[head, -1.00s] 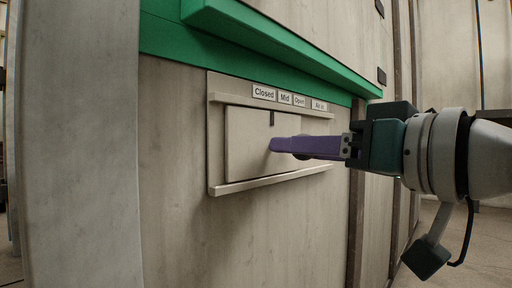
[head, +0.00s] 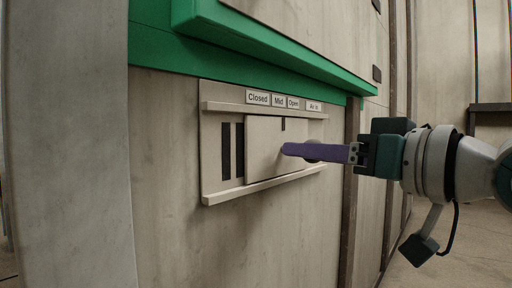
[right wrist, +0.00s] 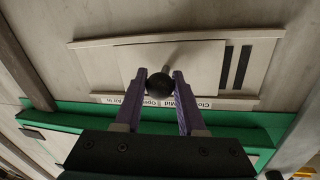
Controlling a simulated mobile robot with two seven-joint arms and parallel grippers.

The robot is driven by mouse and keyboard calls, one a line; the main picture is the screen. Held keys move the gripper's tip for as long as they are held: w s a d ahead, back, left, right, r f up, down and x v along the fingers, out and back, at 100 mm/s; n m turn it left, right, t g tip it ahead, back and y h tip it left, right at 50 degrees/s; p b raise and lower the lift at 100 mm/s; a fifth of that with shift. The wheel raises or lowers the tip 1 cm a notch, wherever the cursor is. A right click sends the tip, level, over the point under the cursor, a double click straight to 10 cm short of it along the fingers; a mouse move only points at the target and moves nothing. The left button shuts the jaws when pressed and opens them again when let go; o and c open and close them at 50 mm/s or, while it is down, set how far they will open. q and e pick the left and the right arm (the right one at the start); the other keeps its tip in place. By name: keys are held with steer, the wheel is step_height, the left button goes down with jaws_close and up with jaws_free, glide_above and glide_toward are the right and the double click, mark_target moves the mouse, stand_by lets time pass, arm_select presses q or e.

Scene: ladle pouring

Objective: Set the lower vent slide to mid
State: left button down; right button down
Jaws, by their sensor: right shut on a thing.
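The lower vent slide (head: 262,150) is a pale panel between two rails under the labels Closed, Mid (head: 279,100) and Open. Its dark mark (head: 283,125) stands below the Mid label, near that label's right edge. Two dark vent slots (head: 232,150) are uncovered left of the panel. They also show in the right wrist view (right wrist: 235,68). My right gripper (head: 287,149) has purple fingers at the panel. In the right wrist view, its fingers (right wrist: 159,75) are shut on the slide's round black knob (right wrist: 160,86). My left gripper is not in view.
A green ledge (head: 285,55) juts out above the vent. A pale pillar (head: 65,150) stands at the left. The wall below the vent is clear. An Air in label (head: 314,106) sits at the right of the row.

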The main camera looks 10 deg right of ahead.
steer(key=c, duration=0.5)
jaws_free()
steer(key=shift+s, duration=0.1)
steer(key=shift+s, duration=0.15)
steer(key=p+v, duration=0.5)
steer(key=v, duration=0.4)
steer(key=shift+s, duration=0.25)
steer(key=shift+d+r, duration=0.1)
